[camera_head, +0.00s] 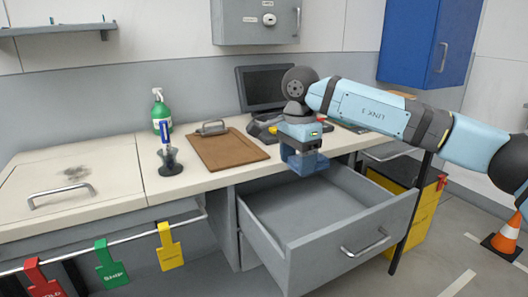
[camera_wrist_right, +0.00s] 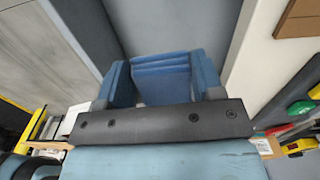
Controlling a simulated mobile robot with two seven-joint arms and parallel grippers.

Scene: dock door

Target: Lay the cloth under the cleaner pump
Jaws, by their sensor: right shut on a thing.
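The cleaner pump (camera_head: 162,115), a green bottle with a white pump head, stands upright on the counter near the wall. My right gripper (camera_head: 303,158) is over the open drawer, to the right of the bottle and well apart from it. It is shut on a blue, layered thing that looks like the folded cloth (camera_wrist_right: 160,68). The cloth shows between the fingers in the right wrist view; in the head view it is hard to tell from the blue gripper parts. My left gripper is not in view.
The open drawer (camera_head: 300,210) looks empty. On the counter (camera_head: 115,190) are a brown clipboard (camera_head: 230,150), a pen in a dark stand (camera_head: 169,160) and a dark monitor (camera_head: 265,85). A dark smudge (camera_head: 77,172) marks the left part. Coloured tags hang from the front rail.

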